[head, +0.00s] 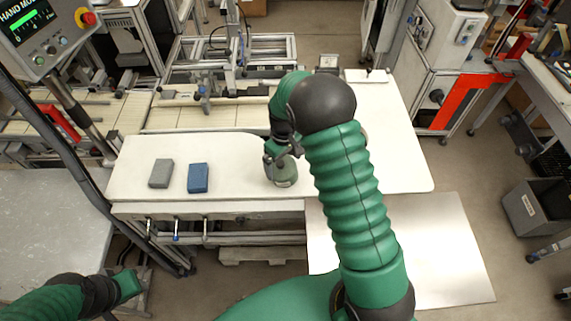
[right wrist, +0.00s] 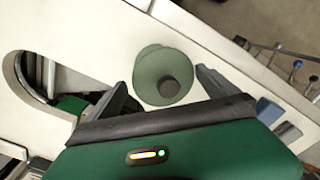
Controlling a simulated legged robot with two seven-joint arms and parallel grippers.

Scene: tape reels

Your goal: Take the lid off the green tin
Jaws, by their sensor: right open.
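The green tin (head: 285,178) stands upright on the white table, partly covered by my right gripper (head: 281,152) in the head view. In the right wrist view, its round pale green lid (right wrist: 152,72) with a dark knob (right wrist: 169,87) lies between the tips of my right gripper (right wrist: 163,88). The fingers are spread, one on each side, and I see a gap between them and the lid. The lid appears to rest on the tin. My left gripper (head: 128,286) is low at the left, away from the table; its jaw opening is not clear.
A grey block (head: 160,173) and a blue block (head: 198,178) lie left of the tin on the white table (head: 235,150). A flat white item (head: 366,76) lies at the back. My right arm hides part of the table; its right side looks clear.

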